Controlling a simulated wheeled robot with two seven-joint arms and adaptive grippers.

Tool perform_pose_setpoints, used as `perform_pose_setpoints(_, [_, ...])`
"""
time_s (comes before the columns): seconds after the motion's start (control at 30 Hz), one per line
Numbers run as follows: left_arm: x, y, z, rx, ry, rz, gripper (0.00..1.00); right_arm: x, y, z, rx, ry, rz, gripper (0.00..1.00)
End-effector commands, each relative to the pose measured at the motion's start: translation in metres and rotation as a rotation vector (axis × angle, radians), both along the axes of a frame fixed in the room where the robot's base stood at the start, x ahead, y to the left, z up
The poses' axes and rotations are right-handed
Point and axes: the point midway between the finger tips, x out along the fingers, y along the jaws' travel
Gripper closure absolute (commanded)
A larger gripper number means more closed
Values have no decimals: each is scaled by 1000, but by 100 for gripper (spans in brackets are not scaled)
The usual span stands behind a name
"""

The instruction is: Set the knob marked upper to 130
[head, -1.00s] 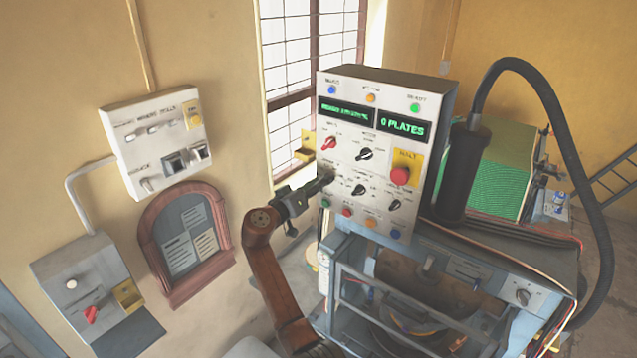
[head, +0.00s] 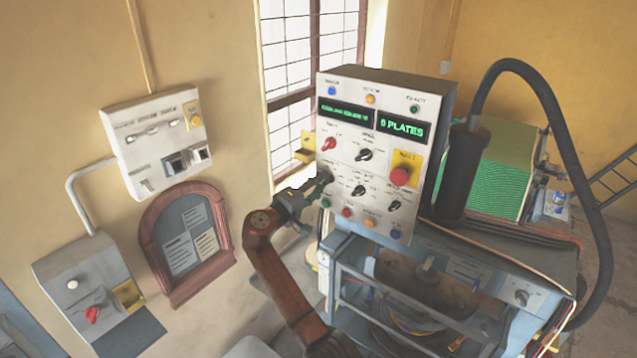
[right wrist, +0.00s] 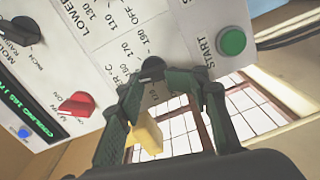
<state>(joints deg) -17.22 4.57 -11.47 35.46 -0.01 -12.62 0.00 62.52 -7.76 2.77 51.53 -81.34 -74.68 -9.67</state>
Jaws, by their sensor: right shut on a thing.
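The press's control panel (head: 340,170) faces me in the head view. My right gripper (head: 322,180) is at its left edge, covering the knob there. In the right wrist view, my right gripper (right wrist: 168,88) is shut on a black knob (right wrist: 153,68). Printed numbers such as 190, 170 and 150 lie around this knob. Its name is mostly hidden, ending in "R °C"; its pointer cannot be read. The panel's left display (right wrist: 35,100) seems to read COOLING 165. My left gripper is not in view.
A green START button (right wrist: 231,41) sits close beside the gripped knob. A red knob (head: 328,144), black knobs (head: 364,155) and a red stop button (head: 400,176) share the panel. A yellow bracket (head: 304,154) juts from its left side. Wall boxes (head: 155,140) stand left.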

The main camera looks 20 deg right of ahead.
Motion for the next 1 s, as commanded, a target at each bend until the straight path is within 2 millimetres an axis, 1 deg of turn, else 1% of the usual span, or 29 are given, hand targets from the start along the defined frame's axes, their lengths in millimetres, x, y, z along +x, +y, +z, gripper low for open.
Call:
perform_pose_setpoints(0.03, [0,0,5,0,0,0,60,-1,-3,16,-42,14,-3,91])
perform_pose_setpoints(0.3, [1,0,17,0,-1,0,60,0,-1,17,-186,198,-1,90])
perform_pose_setpoints(0.5, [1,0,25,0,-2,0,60,0,-1,15,-269,303,0,90])
perform_pose_setpoints(0.73, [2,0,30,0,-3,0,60,1,0,14,-327,375,1,90])
perform_pose_setpoints(1.0, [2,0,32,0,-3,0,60,1,0,13,-349,406,2,90])
